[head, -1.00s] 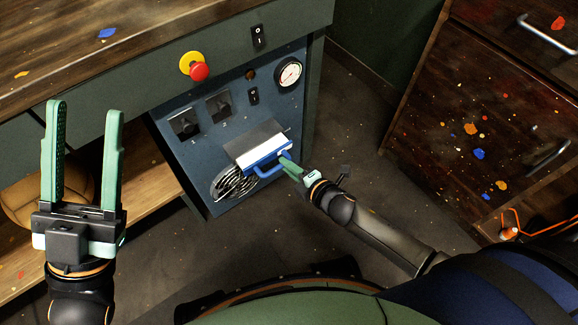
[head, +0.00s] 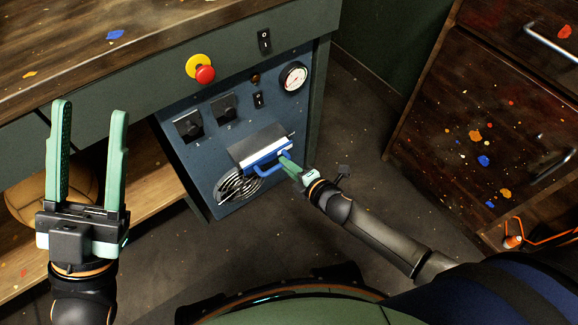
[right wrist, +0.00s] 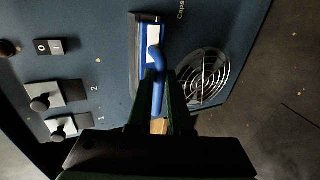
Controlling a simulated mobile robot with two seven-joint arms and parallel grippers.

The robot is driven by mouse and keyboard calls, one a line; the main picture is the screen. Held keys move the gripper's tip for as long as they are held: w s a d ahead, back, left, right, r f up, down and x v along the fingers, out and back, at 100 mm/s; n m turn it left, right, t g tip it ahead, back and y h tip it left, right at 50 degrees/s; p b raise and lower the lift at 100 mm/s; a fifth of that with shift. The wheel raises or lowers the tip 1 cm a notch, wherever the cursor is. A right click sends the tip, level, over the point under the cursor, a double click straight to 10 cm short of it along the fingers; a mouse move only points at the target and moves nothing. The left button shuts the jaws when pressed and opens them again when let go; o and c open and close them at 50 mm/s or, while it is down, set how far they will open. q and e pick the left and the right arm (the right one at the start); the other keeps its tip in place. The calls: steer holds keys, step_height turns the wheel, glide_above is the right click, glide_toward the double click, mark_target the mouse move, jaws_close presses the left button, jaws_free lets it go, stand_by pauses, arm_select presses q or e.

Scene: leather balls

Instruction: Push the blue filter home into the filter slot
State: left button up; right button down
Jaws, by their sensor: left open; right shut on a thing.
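The blue filter (head: 268,156) sits in the filter slot on the front of the blue-grey panel (head: 215,160), with a narrow pale strip of it showing below the dark slot hood (head: 255,143). Its blue loop handle faces me. My right gripper (head: 288,163) is shut on this handle. In the right wrist view the fingers (right wrist: 158,85) close around the handle (right wrist: 157,68), and the filter's blue front edge (right wrist: 140,55) lies close to the panel. The slot's inside is hidden. My left gripper (head: 90,115) is open and empty, upright at the left.
A round vent grille (head: 238,186) lies beside the filter. Dials (head: 188,125), rocker switches (head: 258,100), a gauge (head: 293,77) and a red stop button (head: 204,73) are on the cabinet. A wooden drawer unit (head: 490,120) stands at the right, with clear floor between.

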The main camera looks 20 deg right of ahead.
steer(key=shift+w+a, duration=0.15)
steer(key=shift+w, duration=0.2)
steer(key=c, duration=0.8)
jaws_free()
steer(key=shift+o, duration=0.2)
